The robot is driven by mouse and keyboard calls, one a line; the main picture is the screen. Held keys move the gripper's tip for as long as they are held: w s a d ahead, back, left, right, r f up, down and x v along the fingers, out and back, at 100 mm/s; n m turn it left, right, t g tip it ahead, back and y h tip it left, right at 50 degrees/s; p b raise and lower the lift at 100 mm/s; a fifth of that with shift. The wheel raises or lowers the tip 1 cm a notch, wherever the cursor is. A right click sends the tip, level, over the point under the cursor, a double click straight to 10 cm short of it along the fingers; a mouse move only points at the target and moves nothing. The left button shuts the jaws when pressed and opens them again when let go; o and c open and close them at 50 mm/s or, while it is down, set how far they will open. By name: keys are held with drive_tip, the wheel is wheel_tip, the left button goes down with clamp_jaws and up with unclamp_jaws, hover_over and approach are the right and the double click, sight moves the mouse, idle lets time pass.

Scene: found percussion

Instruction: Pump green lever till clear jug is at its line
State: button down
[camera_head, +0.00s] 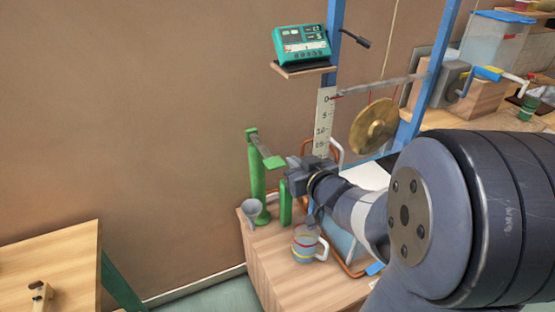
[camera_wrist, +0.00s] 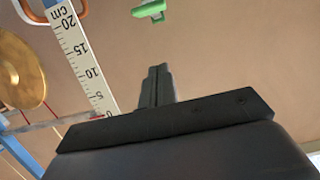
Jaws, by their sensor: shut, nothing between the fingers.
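The green pump (camera_head: 257,180) stands upright on a wooden cabinet, with its green lever (camera_head: 272,161) reaching out to the right. The lever's end (camera_wrist: 149,9) also shows at the top edge of the wrist view. My gripper (camera_head: 291,171) is shut and empty, just right of the lever; in the wrist view its fingers (camera_wrist: 158,72) are together, with a visible gap between them and the lever. The clear jug (camera_head: 305,246) stands on the cabinet below my gripper, with a red and a yellow band around it. Its liquid level is too small to tell.
A grey funnel-like cup (camera_head: 250,208) sits left of the pump's foot. Behind my gripper are a white scale (camera_head: 324,115), a hanging brass gong (camera_head: 373,127) and blue posts (camera_head: 333,40). A green device (camera_head: 302,45) rests on a small shelf. My arm fills the right side.

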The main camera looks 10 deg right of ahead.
hover_over(278, 162)
drive_tip(key=s, duration=0.2)
wheel_tip(278, 162, down, 2)
drive_tip(key=f, duration=0.2)
drive_tip(key=shift+a+f, duration=0.35)
drive_tip(key=shift+f, duration=0.85)
drive_tip(key=shift+f+b, duration=0.1)
drive_tip(key=shift+b, duration=0.25)
